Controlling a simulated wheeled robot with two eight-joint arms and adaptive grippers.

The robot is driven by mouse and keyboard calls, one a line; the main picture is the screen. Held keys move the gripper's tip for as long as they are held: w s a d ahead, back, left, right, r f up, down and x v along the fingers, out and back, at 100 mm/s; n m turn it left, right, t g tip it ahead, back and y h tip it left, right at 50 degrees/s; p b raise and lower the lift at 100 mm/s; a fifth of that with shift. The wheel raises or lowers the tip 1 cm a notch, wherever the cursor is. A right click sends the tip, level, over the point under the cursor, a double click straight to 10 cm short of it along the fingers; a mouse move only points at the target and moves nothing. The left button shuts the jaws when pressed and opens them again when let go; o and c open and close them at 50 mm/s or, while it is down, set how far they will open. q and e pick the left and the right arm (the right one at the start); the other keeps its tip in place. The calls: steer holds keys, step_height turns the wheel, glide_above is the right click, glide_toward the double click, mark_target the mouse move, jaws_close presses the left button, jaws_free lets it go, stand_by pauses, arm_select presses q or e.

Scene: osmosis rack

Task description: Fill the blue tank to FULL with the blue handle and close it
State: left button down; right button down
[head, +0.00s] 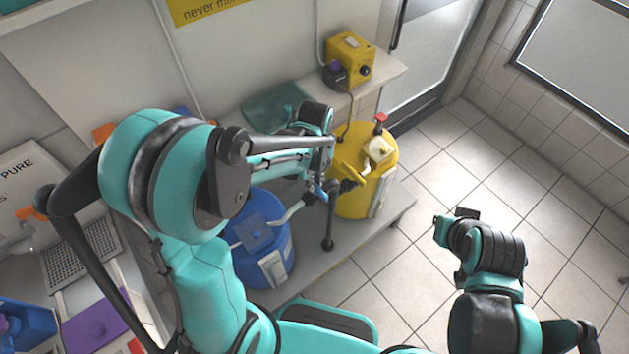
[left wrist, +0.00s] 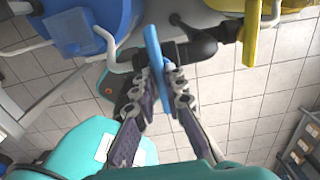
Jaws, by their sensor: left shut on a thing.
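The blue tank (head: 275,222) stands on the low bench, partly hidden behind my left arm; it also shows at the top left of the left wrist view (left wrist: 105,12). The blue handle (left wrist: 153,48) is a slim bar on a dark valve pipe (left wrist: 195,49); a small part of the handle shows in the head view (head: 320,192). My left gripper (left wrist: 163,78) is shut on the blue handle. The tank's level marking is not readable. My right gripper (head: 455,214) hangs over the floor, away from the bench; its jaws are unclear.
A yellow tank (head: 350,204) stands right of the blue one, with a yellow handle (left wrist: 248,45) beside the blue handle. A yellow pump box (head: 349,58) sits on the shelf behind. Purple and blue items lie at lower left. The tiled floor (head: 470,150) at right is open.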

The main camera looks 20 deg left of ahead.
arm_select(q)
steer(key=shift+m, duration=0.7)
steer(key=c, duration=1.6)
jaws_free()
step_height(320, 180, up, 12)
